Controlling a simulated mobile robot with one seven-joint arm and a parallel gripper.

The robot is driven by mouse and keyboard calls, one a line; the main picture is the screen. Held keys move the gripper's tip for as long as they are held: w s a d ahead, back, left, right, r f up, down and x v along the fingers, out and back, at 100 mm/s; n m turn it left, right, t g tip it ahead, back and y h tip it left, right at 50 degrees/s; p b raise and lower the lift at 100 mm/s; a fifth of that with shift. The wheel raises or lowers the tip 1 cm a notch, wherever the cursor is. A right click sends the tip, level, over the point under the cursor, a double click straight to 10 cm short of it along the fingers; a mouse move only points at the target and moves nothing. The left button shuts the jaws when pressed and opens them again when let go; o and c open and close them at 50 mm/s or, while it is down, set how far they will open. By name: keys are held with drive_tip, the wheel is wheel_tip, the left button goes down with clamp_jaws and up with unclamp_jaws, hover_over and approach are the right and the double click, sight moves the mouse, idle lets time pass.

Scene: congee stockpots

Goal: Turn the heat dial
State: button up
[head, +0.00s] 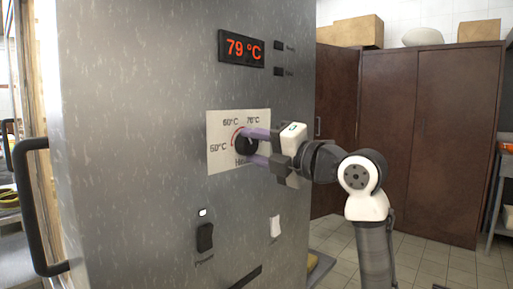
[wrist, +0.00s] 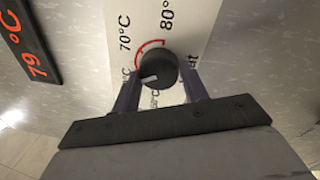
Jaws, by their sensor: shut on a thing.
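The heat dial (head: 244,146) is a round black knob on a white label plate (head: 222,165) on the steel cabinet front in the head view. The label carries temperature marks and a red arc. In the wrist view the dial (wrist: 155,69) shows a pale pointer mark toward its lower left. My gripper (head: 252,147) reaches in from the right, its purple fingers above and below the dial and shut on it. In the wrist view the fingers (wrist: 158,85) stand on both sides of the dial. Part of the label is hidden behind the fingers.
A red display (head: 242,47) above reads 79 °C. A black switch (head: 204,237) and a white switch (head: 275,227) sit below the label. A black door handle (head: 35,205) is at the left. Brown cupboards (head: 418,140) stand behind; tiled floor is open between.

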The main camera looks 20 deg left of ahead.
drive_tip(key=o, duration=1)
drive_tip(key=shift+d, duration=0.1)
drive_tip(key=b+v, duration=0.1)
drive_tip(key=v, duration=1.2)
drive_tip(key=shift+s+d, duration=0.2)
drive_tip(key=shift+d, duration=0.1)
